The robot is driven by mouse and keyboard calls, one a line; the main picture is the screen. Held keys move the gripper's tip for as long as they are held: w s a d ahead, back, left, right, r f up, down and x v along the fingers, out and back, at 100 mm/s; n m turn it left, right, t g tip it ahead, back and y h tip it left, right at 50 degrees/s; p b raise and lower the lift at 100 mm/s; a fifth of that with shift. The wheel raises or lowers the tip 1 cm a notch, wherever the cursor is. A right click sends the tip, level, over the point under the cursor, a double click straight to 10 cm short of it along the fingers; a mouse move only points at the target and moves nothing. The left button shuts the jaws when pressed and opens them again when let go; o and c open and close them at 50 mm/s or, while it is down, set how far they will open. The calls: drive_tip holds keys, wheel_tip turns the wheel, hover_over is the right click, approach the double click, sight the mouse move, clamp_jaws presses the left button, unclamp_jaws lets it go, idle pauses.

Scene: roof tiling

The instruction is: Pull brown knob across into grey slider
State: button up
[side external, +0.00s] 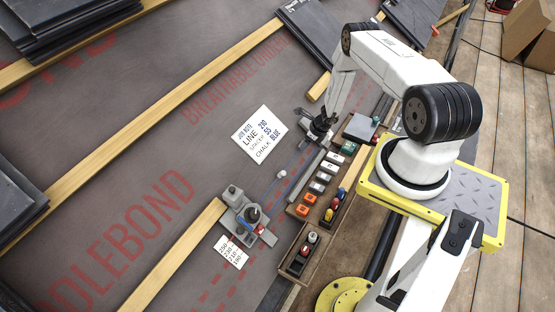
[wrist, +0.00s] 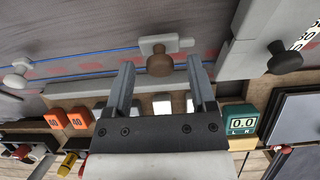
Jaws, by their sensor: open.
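A brown knob (wrist: 159,64) sits on a light grey bracket (wrist: 165,44) in the upper middle of the wrist view. My gripper (wrist: 160,66) is open, and the knob appears between its two fingertips; I cannot tell how far below them it is. A pale grey slider with a rounded knob (wrist: 16,79) is at the left edge, along the blue line from the brown knob. In the side view my gripper (side external: 319,130) is low over the work and hides the brown knob.
Orange blocks (wrist: 68,119) and a green 0.0 readout (wrist: 241,119) stand near the fingers. A white note card (side external: 259,135) lies left of my gripper.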

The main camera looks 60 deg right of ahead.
clamp_jaws()
idle(1.4)
